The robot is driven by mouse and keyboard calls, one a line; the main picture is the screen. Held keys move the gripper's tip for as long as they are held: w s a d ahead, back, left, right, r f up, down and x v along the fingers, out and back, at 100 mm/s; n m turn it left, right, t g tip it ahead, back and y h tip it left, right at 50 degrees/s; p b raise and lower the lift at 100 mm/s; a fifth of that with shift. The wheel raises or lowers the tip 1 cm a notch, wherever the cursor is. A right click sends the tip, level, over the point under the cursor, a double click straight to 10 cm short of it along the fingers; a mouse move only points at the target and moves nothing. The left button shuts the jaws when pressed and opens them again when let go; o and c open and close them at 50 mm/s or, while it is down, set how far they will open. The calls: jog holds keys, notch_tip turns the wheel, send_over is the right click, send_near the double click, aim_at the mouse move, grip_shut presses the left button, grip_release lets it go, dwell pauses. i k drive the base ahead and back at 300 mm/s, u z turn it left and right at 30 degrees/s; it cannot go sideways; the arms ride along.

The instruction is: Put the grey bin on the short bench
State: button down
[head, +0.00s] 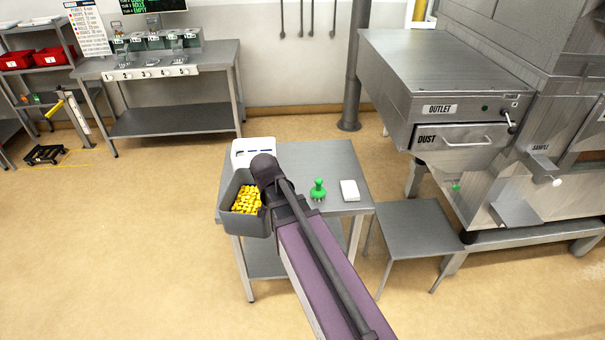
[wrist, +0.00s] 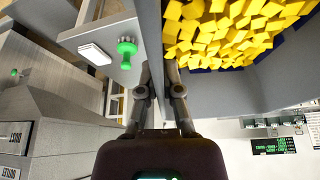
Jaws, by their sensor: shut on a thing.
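The grey bin (head: 228,216) is full of yellow pieces and sits at the left edge of the small table in the head view. My gripper (head: 268,192) is shut on the bin's right wall, and my arm covers part of that side. In the wrist view the fingers (wrist: 159,78) pinch the grey bin wall (wrist: 205,78), with the yellow pieces behind it. The bin looks upright and overhangs the table edge; I cannot tell whether it touches the top. The short bench (head: 416,230), low, grey and bare, stands right of the table, in front of the dryer.
The small table (head: 310,155) holds a white container (head: 250,148), a green-handled tool (head: 318,189) and a white block (head: 350,190). The metal dryer (head: 450,75), with its dust drawer (head: 465,138), rises behind the bench. Floor is clear at the left and front.

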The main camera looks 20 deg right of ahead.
aim_at(323, 161)
jog(key=z, duration=1.05)
jog(key=i, duration=1)
jog(key=z, duration=0.05)
